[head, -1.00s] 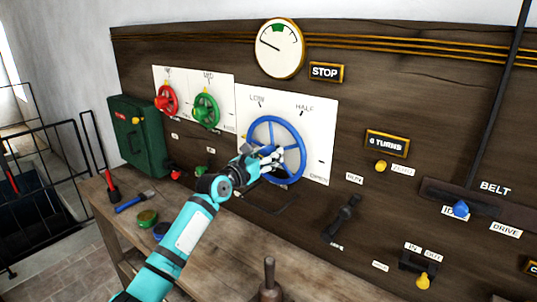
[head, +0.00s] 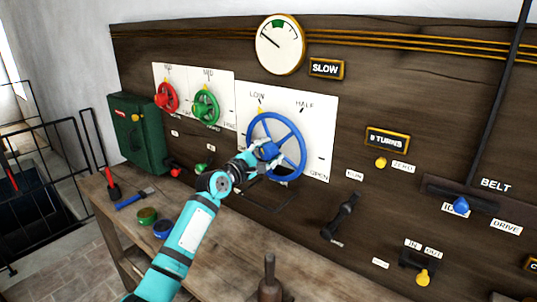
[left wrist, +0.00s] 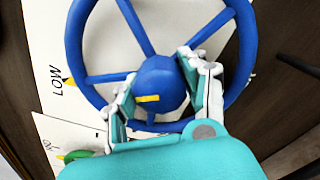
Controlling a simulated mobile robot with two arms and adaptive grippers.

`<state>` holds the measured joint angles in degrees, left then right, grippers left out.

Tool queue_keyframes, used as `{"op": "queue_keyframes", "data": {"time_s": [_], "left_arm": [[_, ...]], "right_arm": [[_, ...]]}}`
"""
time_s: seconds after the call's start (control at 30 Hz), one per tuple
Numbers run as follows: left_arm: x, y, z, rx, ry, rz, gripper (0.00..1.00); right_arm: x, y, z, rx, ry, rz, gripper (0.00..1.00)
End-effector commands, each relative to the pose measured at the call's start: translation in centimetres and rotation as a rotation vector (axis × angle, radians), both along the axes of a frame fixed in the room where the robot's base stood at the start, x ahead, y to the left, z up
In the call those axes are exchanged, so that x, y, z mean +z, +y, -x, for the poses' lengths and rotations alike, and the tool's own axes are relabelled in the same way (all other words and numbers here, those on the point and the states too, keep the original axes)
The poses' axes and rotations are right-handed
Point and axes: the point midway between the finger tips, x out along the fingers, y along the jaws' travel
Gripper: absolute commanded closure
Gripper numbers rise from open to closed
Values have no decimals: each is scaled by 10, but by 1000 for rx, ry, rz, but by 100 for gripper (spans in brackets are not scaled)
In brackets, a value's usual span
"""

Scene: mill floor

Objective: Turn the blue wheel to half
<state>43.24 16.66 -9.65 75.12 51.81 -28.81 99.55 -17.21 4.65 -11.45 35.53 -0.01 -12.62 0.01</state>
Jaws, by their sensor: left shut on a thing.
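The blue wheel (head: 297,140) is mounted on a white plate (head: 318,125) marked LOW, HALF and OPEN. A small yellow pointer (head: 261,109) shows at its rim beside the LOW mark; it also shows in the left wrist view (left wrist: 68,81). HALF is farther right along the plate's top. My left gripper (head: 268,151) is at the wheel's middle. In the left wrist view its fingers (left wrist: 158,92) are on both sides of the blue hub, shut on the wheel. The hub carries a yellow bar (left wrist: 148,98). My right gripper is not in view.
A red wheel (head: 168,98) and a green wheel (head: 206,107) are to the left. The gauge (head: 280,45) is above, beside a SLOW sign (head: 326,68). A bench (head: 233,262) with tools runs below. A black lever (head: 342,217) is to the lower right.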

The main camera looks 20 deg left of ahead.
Motion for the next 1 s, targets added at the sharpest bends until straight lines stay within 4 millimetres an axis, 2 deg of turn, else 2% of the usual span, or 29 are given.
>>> {"op": "queue_keyframes", "data": {"time_s": [0.6, 1.0], "left_arm": [[-4, 0, 0, -1, -198, -553, 88], [-3, 0, 0, -2, -299, -834, 88]], "right_arm": [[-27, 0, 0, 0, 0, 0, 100], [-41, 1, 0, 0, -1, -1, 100]]}}
